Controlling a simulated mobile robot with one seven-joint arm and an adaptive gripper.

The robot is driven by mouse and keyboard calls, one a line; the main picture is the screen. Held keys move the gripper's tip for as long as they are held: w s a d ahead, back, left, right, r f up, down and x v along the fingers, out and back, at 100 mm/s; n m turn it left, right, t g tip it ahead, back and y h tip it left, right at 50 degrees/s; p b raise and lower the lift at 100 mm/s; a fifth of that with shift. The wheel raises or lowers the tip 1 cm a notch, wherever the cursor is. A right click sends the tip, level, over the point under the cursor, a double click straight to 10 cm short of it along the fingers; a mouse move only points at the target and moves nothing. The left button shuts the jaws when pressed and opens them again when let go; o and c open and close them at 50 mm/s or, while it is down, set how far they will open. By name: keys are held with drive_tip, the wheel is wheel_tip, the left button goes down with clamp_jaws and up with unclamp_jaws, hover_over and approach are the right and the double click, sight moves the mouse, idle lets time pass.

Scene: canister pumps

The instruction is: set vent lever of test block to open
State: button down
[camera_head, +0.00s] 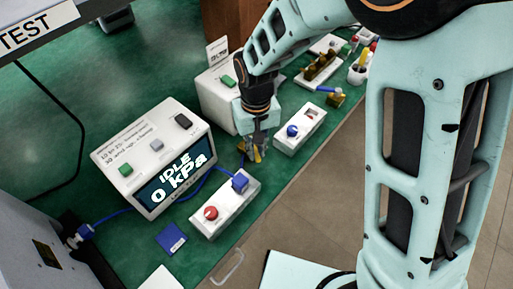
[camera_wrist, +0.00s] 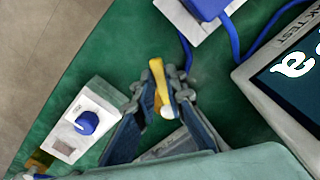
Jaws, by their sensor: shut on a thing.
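A white block (camera_head: 212,220) with a red round knob (camera_head: 211,213) and a blue fitting (camera_head: 240,182) lies in front of the display box; it looks like the test block.
The display box (camera_head: 176,172) reads IDLE, 0 kPa. A second white block (camera_head: 299,130) with a blue knob stands right of my gripper. A white box (camera_head: 219,99) stands behind. A blue hose (camera_head: 200,182) crosses the green mat. A blue card (camera_head: 171,238) lies in front.

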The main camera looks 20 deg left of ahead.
sight(256, 153)
drive_tip(key=c, duration=2)
unclamp_jaws()
drive_tip(key=shift+o, duration=0.2)
wheel_tip(256, 153, up, 12)
